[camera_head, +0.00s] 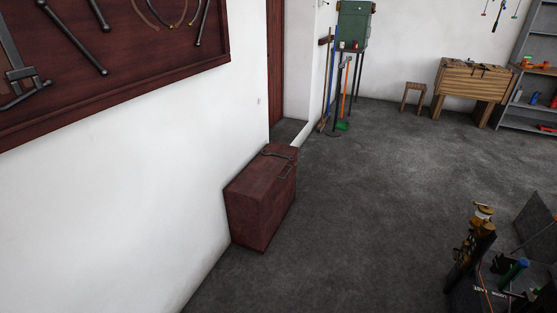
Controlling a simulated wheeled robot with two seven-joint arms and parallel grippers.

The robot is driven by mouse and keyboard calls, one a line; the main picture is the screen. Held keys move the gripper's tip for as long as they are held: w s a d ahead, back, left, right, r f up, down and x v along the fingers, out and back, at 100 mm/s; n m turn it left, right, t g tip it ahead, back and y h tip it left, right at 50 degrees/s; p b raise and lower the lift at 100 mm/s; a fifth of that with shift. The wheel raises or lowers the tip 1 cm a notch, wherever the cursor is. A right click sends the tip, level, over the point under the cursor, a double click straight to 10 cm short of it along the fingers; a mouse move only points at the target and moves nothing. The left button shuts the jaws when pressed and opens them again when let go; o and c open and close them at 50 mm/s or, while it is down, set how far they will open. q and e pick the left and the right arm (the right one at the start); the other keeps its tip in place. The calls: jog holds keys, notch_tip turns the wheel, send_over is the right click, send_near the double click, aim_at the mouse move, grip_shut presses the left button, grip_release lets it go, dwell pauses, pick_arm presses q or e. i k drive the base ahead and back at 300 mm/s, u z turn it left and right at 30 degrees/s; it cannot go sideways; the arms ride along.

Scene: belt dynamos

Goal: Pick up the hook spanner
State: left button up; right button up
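A dark, thin tool with a curved end (278,154), which looks like the hook spanner, lies on top of a dark red box (258,205). The box stands on the floor against the white wall. The tool is small in view, so its exact shape is hard to tell. Neither of my grippers shows in the head view.
A dark red tool board (120,65) hangs on the left wall. Brooms (334,85) stand by the green cabinet (353,25). A wooden bench (470,80), a stool (413,97) and shelves (530,80) are farther back. Dark machinery (472,245) stands lower right. The middle floor is clear.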

aim_at(272, 154)
jog(key=z, duration=0.65)
jog(key=i, duration=6.75)
jog(key=u, duration=3.4)
